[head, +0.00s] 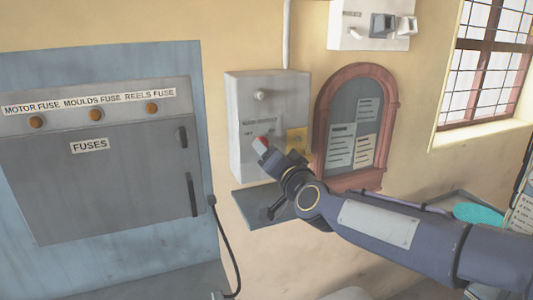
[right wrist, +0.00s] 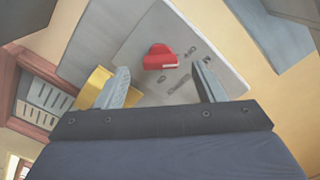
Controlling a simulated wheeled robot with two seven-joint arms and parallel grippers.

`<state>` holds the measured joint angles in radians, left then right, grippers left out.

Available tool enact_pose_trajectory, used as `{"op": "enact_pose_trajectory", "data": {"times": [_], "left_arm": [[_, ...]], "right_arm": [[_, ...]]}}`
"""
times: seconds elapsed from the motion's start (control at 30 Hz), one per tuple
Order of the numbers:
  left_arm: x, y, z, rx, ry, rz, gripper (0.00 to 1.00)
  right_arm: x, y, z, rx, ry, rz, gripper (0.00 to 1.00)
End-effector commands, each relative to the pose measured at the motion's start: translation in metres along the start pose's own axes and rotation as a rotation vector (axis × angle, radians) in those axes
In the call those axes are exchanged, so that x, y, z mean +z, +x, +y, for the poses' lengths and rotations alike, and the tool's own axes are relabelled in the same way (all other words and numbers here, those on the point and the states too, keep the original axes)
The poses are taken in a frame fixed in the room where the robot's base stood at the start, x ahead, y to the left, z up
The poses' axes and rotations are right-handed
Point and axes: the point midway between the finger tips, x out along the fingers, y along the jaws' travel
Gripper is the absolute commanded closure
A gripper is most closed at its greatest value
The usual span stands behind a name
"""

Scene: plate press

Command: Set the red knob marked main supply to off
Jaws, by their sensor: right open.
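The red knob (head: 262,141) is on the front of a grey wall box (head: 245,95). Lettering beside it reads as main supply, with what looks like OFF to its left; the rest is too small to read. In the right wrist view the knob (right wrist: 158,55) lies between the fingers, just beyond their tips, with a pale mark on its lower edge. Its setting is unclear. My right gripper (head: 271,156) is in front of the box, partly covering the knob in the head view. In the right wrist view the gripper (right wrist: 161,70) is open and empty. My left gripper is out of view.
A yellow plate (head: 297,137) is right of the knob, close to one finger. A shelf (head: 246,205) is below the box. A red-framed notice board (head: 386,110) stands right, a fuse cabinet (head: 90,190) left.

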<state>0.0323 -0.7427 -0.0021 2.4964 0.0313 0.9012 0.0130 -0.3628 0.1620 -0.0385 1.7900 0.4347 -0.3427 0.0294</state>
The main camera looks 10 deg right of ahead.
Motion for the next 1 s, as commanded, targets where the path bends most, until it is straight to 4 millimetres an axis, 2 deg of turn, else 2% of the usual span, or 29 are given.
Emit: {"op": "enact_pose_trajectory", "data": {"times": [0.1,0.23,0.87,0.97,1.0], "left_arm": [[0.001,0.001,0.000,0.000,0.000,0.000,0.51],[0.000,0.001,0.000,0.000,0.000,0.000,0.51],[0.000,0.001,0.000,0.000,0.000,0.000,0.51],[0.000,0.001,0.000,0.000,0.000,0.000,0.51],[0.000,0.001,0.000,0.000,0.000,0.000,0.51]], "right_arm": [[-0.001,-0.021,0.000,0.000,0.001,0.002,0.37],[0.000,-0.034,0.000,0.000,0.000,0.001,0.37],[0.000,-0.039,0.001,0.001,-0.001,-0.001,0.37],[0.001,-0.047,0.006,0.005,-0.010,-0.028,0.37],[0.003,-0.056,0.011,0.009,-0.020,-0.057,0.37]]}}
